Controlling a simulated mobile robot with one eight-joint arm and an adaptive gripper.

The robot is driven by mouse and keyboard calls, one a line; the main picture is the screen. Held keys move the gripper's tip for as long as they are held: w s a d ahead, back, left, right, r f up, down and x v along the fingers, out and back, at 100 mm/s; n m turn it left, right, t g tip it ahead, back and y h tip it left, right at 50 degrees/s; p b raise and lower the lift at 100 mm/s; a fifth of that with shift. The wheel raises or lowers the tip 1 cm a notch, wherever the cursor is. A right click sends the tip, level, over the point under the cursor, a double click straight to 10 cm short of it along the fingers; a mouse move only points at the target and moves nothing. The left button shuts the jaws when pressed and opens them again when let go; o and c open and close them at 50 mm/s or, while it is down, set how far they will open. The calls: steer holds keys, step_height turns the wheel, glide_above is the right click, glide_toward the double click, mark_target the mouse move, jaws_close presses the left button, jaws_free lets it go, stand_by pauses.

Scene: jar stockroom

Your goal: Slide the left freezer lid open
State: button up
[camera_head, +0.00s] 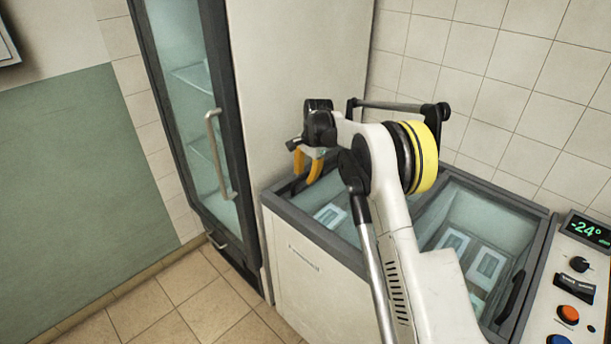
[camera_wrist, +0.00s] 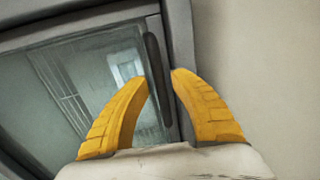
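The chest freezer (camera_head: 315,275) stands against the tiled wall, with a glass left lid (camera_head: 340,190) and a glass right lid (camera_head: 485,225). The left lid lies over the left half and appears shut. My gripper (camera_head: 306,176) is over the left lid's far-left edge, pointing down. In the wrist view, my open yellow fingers (camera_wrist: 160,79) show on either side of a long dark handle (camera_wrist: 157,70) on the lid's frame, beside the glass (camera_wrist: 70,95). Whether they touch the handle cannot be told.
A tall glass-door cabinet (camera_head: 237,130) with a metal handle (camera_head: 215,150) stands close on the left of the freezer. A control panel (camera_head: 580,275) with a "-24°" display is at the right. The right lid has a dark handle (camera_head: 512,297). Tiled floor (camera_head: 190,300) at front left is clear.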

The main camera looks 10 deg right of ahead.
jaws_close()
steer(key=shift+s, duration=0.1)
steer(key=s+d, duration=0.5)
steer(key=s, duration=0.3)
steer(key=s+d, duration=0.5)
steer(key=s, duration=0.3)
steer(key=s+d, duration=0.6)
steer(key=s, duration=0.2)
steer(key=shift+s, duration=0.1)
steer(key=shift+o, duration=1.9)
jaws_free()
step_height(320, 180, up, 12)
steer(key=s+d, duration=0.1)
steer(key=shift+s+d, duration=0.2)
steer(key=shift+s, duration=0.2)
